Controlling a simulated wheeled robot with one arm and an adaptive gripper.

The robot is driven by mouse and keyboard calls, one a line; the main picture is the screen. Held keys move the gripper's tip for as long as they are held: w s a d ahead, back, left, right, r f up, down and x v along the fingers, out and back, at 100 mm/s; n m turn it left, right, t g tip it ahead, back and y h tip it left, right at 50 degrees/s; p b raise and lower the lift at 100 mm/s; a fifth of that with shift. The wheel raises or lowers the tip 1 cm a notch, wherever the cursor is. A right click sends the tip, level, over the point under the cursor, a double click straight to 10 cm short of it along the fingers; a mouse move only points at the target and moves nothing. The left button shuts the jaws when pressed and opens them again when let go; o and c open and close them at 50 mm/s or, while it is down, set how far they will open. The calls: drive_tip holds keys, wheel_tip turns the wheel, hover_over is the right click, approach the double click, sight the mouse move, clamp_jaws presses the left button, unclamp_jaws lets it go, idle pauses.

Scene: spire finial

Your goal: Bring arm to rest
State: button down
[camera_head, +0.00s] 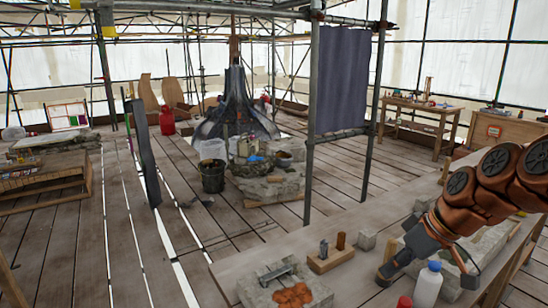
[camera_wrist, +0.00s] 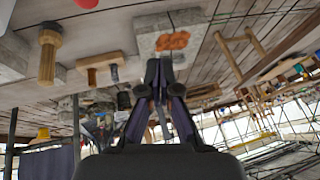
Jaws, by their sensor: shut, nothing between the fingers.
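My arm reaches in from the right in the head view, with orange-brown joints. My gripper (camera_head: 407,256) is a dark grey shape over the workbench (camera_head: 345,285), pointing down and left. In the wrist view, which looks upside down, the two dark fingers of my gripper (camera_wrist: 158,65) come together at the tips with nothing between them. A stone block with an orange piece (camera_wrist: 173,41) shows just beyond the tips. The orange piece also lies on a stone at the bench's front in the head view (camera_head: 293,296).
A metal pole (camera_head: 311,130) rises behind the bench. Planked floor is open to the left.

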drive_tip(key=s+a+f+m+g+h, duration=0.2)
drive_tip(key=s+a+f+g, duration=0.15)
drive_tip(key=s+a, duration=0.55)
drive_tip(key=s+f+m+h, duration=0.1)
drive_tip(key=s+f, duration=0.1)
drive_tip(key=s, duration=0.3)
drive_tip(key=s+d+f+m+g+h, duration=0.1)
drive_tip(key=s+f, duration=0.1)
drive_tip(key=s, duration=0.3)
drive_tip(key=s+d+f+m+h, duration=0.1)
drive_tip(key=s+f+m, duration=0.1)
drive_tip(key=s, duration=0.3)
drive_tip(key=shift+s+f+p, duration=0.3)
drive_tip(key=shift+f+p, duration=0.1)
drive_tip(key=shift+p, duration=0.05)
